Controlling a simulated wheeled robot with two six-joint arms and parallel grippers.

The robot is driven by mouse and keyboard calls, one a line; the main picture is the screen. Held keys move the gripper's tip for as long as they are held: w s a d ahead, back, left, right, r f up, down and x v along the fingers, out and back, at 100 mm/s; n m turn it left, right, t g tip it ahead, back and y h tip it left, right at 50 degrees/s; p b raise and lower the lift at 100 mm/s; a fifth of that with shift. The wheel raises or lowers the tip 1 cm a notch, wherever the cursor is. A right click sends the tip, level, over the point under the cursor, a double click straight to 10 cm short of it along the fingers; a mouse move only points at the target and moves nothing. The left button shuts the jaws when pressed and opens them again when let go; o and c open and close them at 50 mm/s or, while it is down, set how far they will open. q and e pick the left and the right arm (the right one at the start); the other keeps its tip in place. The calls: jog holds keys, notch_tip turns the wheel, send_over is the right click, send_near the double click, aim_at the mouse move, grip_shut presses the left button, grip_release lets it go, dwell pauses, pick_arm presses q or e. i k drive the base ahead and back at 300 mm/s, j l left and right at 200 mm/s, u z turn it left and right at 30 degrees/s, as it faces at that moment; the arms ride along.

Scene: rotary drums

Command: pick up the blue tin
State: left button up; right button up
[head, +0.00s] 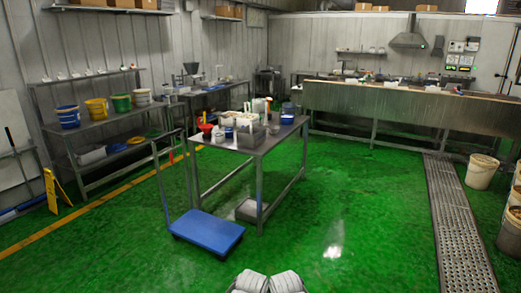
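A small blue item (287,118), which may be the blue tin, stands on the right part of the steel table (228,146) in the middle of the room. It is too small to tell its exact shape. It stands to the right of several other things on that table. No gripper fingers show in the head view. Two pale grey rounded parts of mine show at the bottom edge, well short of the table.
A blue platform cart (207,232) stands on the floor before the table. Several buckets, one blue (68,116), line the left shelf. A long counter (400,104) runs along the back right. White buckets (482,171) stand at right. Green floor is clear right of the table.

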aim_at(229, 131)
jog(key=i, duration=2.7)
jog(key=i+j+z, duration=0.1)
jog(key=i, duration=1.25)
